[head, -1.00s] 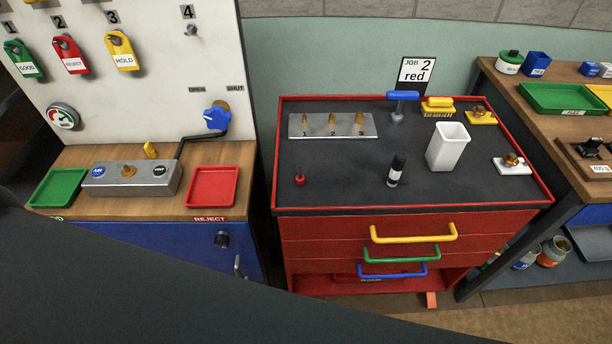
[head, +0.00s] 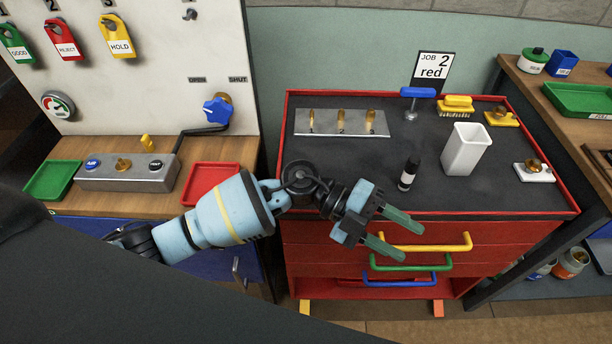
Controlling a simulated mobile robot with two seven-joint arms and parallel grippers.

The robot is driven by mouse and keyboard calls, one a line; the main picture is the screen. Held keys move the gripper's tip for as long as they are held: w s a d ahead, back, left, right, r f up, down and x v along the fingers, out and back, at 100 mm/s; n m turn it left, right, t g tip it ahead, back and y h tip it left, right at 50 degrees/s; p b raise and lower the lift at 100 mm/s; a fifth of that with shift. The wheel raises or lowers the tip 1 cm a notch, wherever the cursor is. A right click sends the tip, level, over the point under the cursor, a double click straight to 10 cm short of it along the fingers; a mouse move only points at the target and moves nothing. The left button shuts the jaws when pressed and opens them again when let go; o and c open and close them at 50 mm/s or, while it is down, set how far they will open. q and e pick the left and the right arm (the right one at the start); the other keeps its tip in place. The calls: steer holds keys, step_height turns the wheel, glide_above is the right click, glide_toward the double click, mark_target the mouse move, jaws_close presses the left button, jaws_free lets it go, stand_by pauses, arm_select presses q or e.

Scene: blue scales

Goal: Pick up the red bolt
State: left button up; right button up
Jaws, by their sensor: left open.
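The red bolt does not show now; my left wrist covers the left part of the cart top where it stood a second ago. My left gripper (head: 405,238) is open and empty. It hangs over the front edge of the red tool cart (head: 450,205), in front of the drawer handles in the picture, with its fingers pointing right. A steel plate (head: 322,123) with three brass pieces numbered 1 to 3 lies at the back left of the cart top. My right gripper is out of view.
On the cart stand a black bottle (head: 408,174), a white cup (head: 461,150), a blue-handled tool (head: 417,93) and a yellow brush (head: 455,105). A "JOB 2 red" sign (head: 433,68) stands behind. Left are a red tray (head: 207,180) and a green tray (head: 50,180).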

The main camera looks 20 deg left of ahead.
arm_select(q)
steer(key=w+a+f+m+y+b, duration=0.15)
steer(key=w+a+f+y, duration=0.25)
steer(key=w+a+y, duration=0.5)
steer(key=w+a+r+t+y, duration=0.1)
steer(key=w+a+y, duration=0.1)
steer(key=a, duration=0.2)
steer(key=w+a+r+n+t+y, duration=0.1)
steer(key=w+a+r+y, duration=0.1)
steer(key=a, duration=0.2)
steer(key=w+a+r+t+y, duration=0.1)
steer(key=w+a+y, duration=0.1)
steer(key=a+y, duration=0.1)
steer(key=shift+w+a+r+n, duration=0.2)
steer(key=shift+w+a+n, duration=0.05)
steer(key=shift+a, duration=0.45)
steer(key=shift+f, duration=1.45)
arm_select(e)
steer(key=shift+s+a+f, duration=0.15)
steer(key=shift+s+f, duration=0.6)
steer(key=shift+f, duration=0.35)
arm_select(q)
step_height(320, 180, down, 5)
steer(key=shift+s+r, duration=0.1)
steer(key=shift+s, duration=0.05)
jaws_close()
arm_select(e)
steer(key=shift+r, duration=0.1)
